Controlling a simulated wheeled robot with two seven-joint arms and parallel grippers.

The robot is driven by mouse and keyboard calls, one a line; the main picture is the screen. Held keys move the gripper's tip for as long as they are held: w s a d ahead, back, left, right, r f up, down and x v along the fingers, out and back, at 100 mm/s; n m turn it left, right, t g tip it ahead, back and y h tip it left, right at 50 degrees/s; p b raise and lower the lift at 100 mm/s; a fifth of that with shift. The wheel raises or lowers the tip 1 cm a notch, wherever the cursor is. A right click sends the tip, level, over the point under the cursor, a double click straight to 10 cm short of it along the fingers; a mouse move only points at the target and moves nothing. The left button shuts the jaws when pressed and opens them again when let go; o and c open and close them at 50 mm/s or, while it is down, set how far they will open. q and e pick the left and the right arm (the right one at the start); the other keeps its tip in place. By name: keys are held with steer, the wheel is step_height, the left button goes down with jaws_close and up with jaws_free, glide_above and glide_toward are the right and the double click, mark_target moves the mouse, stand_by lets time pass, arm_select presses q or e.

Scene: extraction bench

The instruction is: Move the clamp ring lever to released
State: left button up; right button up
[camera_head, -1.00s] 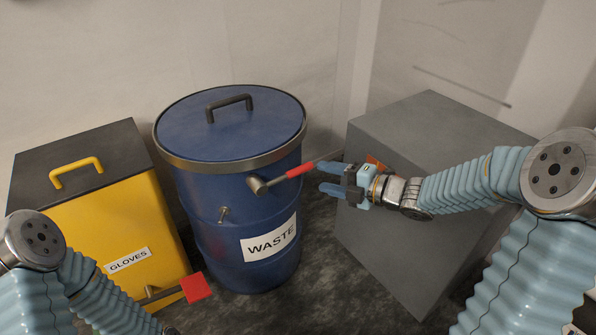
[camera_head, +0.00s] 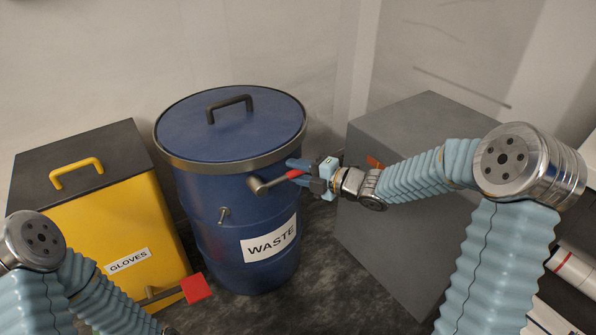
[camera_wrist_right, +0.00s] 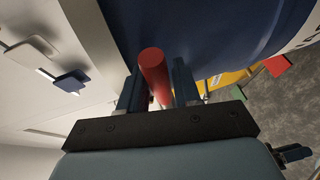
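The blue waste drum (camera_head: 235,215) has a metal clamp ring (camera_head: 225,166) around its rim. The clamp ring lever sticks out from a round pivot at the drum's front, pointing right and slightly up, with a red grip (camera_head: 294,174). My right gripper (camera_head: 301,173) is at the grip, its fingers open on either side of it. In the right wrist view the red grip (camera_wrist_right: 155,72) lies between the two fingers (camera_wrist_right: 160,88); a small gap seems to remain. My left arm is at the lower left; its gripper is not visible.
A grey box (camera_head: 400,250) stands to the right, below my right arm. Dark floor is free between drum and box.

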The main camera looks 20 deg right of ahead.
mark_target(276, 148)
jaws_close()
